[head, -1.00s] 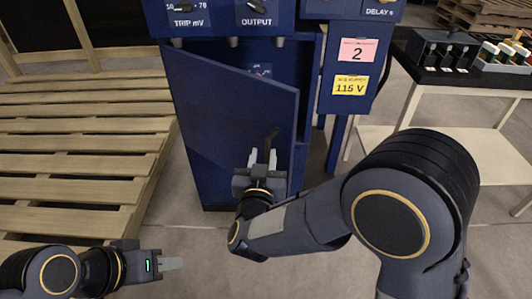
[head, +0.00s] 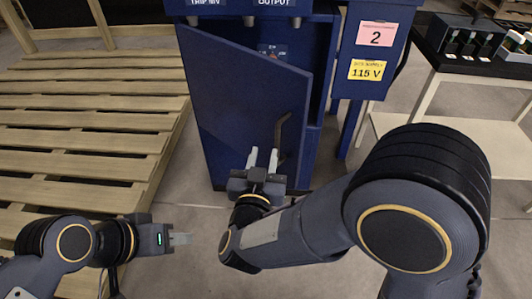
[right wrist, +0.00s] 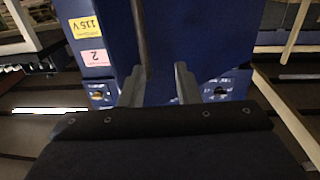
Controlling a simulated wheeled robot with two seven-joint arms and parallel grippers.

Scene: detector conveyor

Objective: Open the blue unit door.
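The blue unit door (head: 240,105) stands partly open in the head view, its free edge swung out toward me and to the right. A dark gap shows the unit's inside above and beside it. The brown-grey bar handle (head: 280,132) is near the door's free edge. My right gripper (head: 263,159) is open and empty, just below and in front of the handle. In the right wrist view its two fingers (right wrist: 158,82) are apart, with a grey bar, likely the handle, ahead of them. My left gripper (head: 181,239) is at lower left, away from the door; its finger gap is hidden.
The blue unit's side panel carries a pink "2" label (head: 376,35) and a yellow "115 V" label (head: 367,70). A wooden pallet (head: 85,130) lies at left. A pale table (head: 450,140) with a black device stands at right. Bare floor lies before the unit.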

